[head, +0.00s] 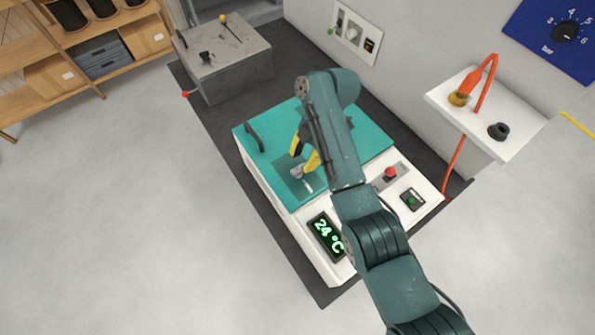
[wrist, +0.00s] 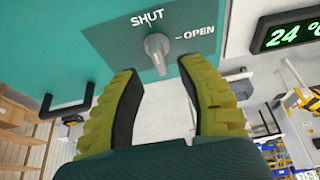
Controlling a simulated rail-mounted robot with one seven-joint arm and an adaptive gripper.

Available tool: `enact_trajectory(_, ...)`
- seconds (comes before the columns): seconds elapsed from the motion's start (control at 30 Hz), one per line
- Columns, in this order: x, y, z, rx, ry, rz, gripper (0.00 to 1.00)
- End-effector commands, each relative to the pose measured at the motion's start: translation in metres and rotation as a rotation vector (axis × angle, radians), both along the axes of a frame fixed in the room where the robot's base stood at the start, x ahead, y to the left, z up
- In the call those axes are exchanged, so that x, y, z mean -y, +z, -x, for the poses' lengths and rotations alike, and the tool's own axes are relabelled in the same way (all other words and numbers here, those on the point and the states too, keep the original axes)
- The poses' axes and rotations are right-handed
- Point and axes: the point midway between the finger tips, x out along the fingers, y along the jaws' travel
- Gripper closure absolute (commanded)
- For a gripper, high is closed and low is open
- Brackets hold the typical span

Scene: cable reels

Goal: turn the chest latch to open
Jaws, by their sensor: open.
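The chest (head: 264,168) has a teal lid and a white body. Its grey latch knob (wrist: 157,46) sits on a teal panel between the printed words SHUT and OPEN. The knob's narrow end lies along the line of SHUT, and OPEN is to its right in the wrist view. My gripper (wrist: 160,68) is open, with one yellow finger on each side of the knob in that view. I cannot tell whether either finger touches it. In the head view my gripper (head: 301,161) is over the lid's near part, close to the small grey knob (head: 296,172), and my arm hides part of the lid.
A black lid handle (head: 254,138) stands on the left of the chest. A green 24 °C display (head: 327,236) and a red button (head: 390,172) are on the white body. A grey box (head: 228,65) stands behind; a wall shelf (head: 480,118) is at right. Floor at left is clear.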

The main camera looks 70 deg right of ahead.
Motion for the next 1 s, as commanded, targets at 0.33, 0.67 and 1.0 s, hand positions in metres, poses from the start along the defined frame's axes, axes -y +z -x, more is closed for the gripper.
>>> enact_trajectory(0.33,-0.013,-0.037,-0.010,-0.001,0.000,0.001,0.61)
enact_trajectory(0.67,-0.013,-0.037,-0.010,-0.001,0.000,0.001,0.80)
enact_trajectory(1.0,-0.013,-0.038,-0.010,-0.001,0.000,0.001,1.00)
